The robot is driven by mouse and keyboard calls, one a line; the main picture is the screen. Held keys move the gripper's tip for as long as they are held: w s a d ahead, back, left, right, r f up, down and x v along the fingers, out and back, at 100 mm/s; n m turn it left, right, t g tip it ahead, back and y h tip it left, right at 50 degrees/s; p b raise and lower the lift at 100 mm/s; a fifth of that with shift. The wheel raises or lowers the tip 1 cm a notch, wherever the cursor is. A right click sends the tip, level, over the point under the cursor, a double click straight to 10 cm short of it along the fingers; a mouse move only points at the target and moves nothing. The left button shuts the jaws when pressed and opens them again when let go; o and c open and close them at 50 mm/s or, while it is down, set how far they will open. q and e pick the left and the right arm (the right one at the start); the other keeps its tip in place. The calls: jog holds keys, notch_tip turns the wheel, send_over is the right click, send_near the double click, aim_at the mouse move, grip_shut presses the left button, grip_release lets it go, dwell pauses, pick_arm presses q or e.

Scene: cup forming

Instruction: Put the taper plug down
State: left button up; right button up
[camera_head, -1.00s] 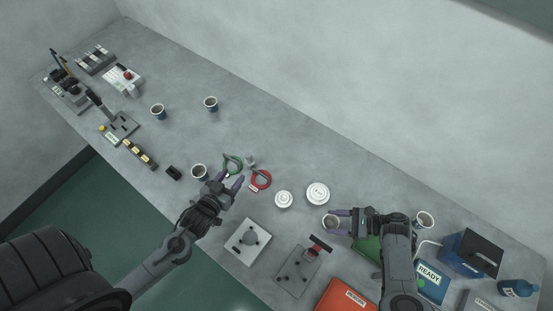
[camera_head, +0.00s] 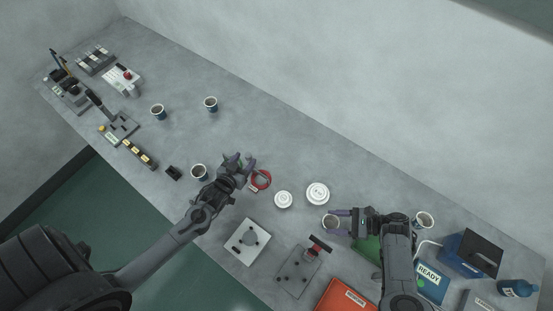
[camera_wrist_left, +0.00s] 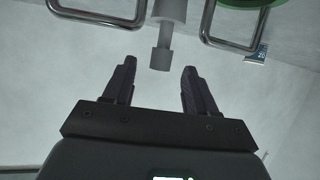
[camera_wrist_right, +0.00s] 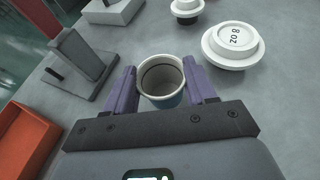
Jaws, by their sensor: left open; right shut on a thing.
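The taper plug (camera_wrist_left: 166,12) is a grey stepped cylinder in the left wrist view, with a thin stem and a small knob at its end. My left gripper (camera_head: 243,164) is open; the knob sits between its fingertips with gaps on both sides. In the head view my left gripper mostly hides the plug, and I cannot tell there what it rests on. My right gripper (camera_head: 341,223) is shut on a paper cup (camera_wrist_right: 162,82), which is upright between its fingers with its mouth up.
A red ring-shaped tool (camera_head: 262,181) lies right of my left gripper; a green one (camera_wrist_left: 240,3) is partly in view. White lids (camera_head: 318,193), a grey block (camera_head: 247,241), a red-handled fixture (camera_head: 297,272) and other cups (camera_head: 199,171) stand around. The table's back middle is clear.

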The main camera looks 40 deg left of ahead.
pick_arm(q)
jog(key=shift+x, duration=0.9)
grip_shut()
